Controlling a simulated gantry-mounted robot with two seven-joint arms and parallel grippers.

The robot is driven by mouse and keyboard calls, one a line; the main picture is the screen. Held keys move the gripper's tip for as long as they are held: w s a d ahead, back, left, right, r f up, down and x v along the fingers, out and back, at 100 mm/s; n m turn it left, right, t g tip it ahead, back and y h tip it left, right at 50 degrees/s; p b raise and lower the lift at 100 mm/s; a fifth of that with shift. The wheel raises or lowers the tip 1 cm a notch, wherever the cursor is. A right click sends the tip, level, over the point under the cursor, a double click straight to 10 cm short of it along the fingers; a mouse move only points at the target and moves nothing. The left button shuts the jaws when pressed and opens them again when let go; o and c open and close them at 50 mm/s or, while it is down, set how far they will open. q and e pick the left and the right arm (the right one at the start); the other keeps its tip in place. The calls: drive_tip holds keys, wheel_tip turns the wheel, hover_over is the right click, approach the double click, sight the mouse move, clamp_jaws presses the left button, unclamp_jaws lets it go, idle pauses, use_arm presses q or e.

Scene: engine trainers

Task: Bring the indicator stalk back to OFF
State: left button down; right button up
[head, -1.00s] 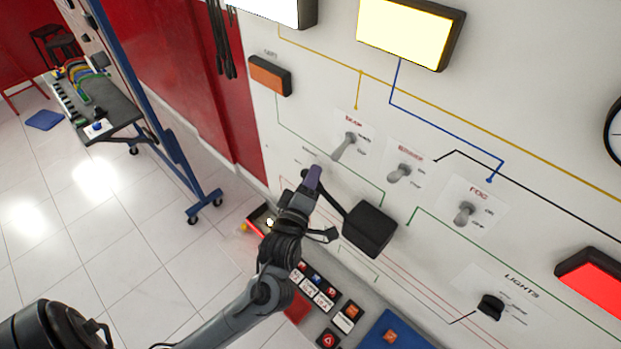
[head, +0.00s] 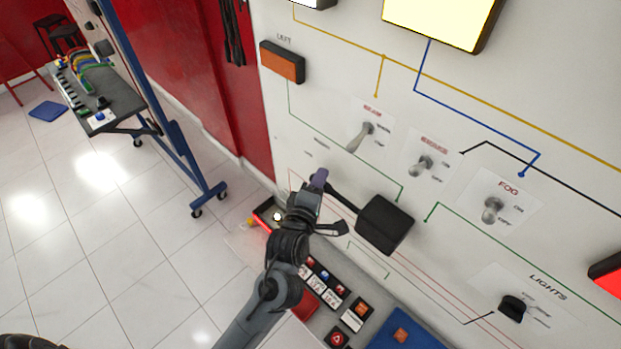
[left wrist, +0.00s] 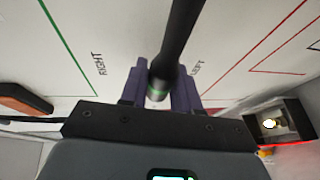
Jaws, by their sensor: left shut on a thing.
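The indicator stalk is a black rod that comes out of a black box (head: 385,223) on the white panel. In the head view the stalk (head: 343,196) runs up and left from the box to my left gripper (head: 319,178). The gripper is shut on the stalk's end. The labels RIGHT (left wrist: 98,64) and LEFT (left wrist: 198,68) show on either side of the stalk. My right gripper is not in view.
Toggle switches (head: 362,136), (head: 424,164) and a FOG switch (head: 492,208) sit above and right of the box. A LIGHTS knob (head: 513,308) is lower right. An orange lamp (head: 283,62) is unlit at upper left. Small cards and a blue panel (head: 405,335) lie below.

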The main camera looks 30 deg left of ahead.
use_arm(q)
drive_tip(key=c, duration=0.9)
unclamp_jaws()
drive_tip(key=v, duration=1)
drive_tip(key=shift+s+d+r, duration=0.1)
drive_tip(key=shift+s, duration=0.25)
